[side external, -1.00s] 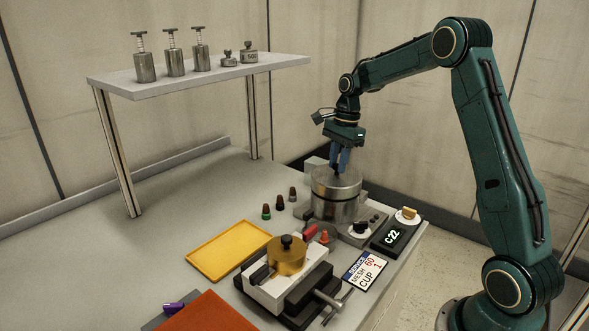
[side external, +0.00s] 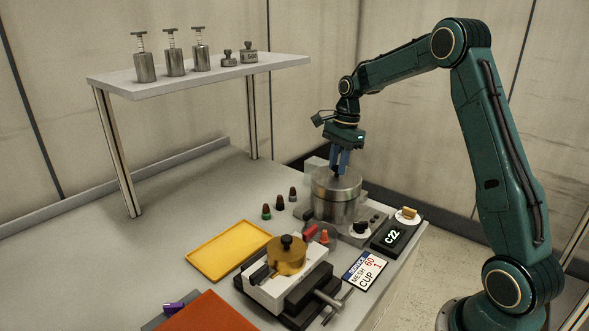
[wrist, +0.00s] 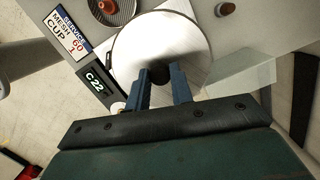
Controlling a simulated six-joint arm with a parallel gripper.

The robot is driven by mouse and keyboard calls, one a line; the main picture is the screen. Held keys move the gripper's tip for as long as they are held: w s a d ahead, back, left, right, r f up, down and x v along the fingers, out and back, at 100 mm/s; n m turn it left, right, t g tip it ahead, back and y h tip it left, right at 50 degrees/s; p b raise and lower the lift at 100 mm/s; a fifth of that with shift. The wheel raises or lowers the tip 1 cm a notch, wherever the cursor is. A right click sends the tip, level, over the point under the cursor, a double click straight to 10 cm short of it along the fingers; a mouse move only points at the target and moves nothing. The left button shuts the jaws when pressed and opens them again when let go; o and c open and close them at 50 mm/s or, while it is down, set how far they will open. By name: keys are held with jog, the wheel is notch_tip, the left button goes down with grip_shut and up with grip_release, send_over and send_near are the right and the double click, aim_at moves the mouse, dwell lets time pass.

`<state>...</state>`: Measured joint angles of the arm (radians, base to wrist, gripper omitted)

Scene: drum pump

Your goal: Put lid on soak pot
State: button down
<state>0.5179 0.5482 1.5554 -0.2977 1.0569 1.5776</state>
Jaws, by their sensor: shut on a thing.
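The steel soak pot (side external: 336,208) stands at the back right of the bench in the side view. Its round metal lid (side external: 325,187) is on top of it, level as far as I can see. I cannot tell whether the lid is fully down on the rim. In the wrist view the lid (wrist: 150,35) is a bright disc that hides the pot below. My gripper (side external: 340,172) is over the lid, fingers pointing down. In the wrist view its fingers (wrist: 158,82) are closed on the dark lid knob (wrist: 157,71).
A C22 display box (side external: 393,237) and a service card (side external: 365,271) lie front right of the pot. A vise with a brass cup (side external: 288,260), a yellow tray (side external: 230,250) and several small coloured-cap pieces stand nearer. A shelf (side external: 200,76) is behind left.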

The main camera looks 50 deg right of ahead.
jog(key=shift+f, duration=0.1)
dwell(0.4)
jog(key=c, duration=1.1)
grip_release()
jog(key=shift+c, duration=0.2)
jog(key=shift+o, duration=0.4)
jog(key=o, duration=1.1)
jog(key=shift+c, duration=0.2)
jog(key=shift+r, duration=4)
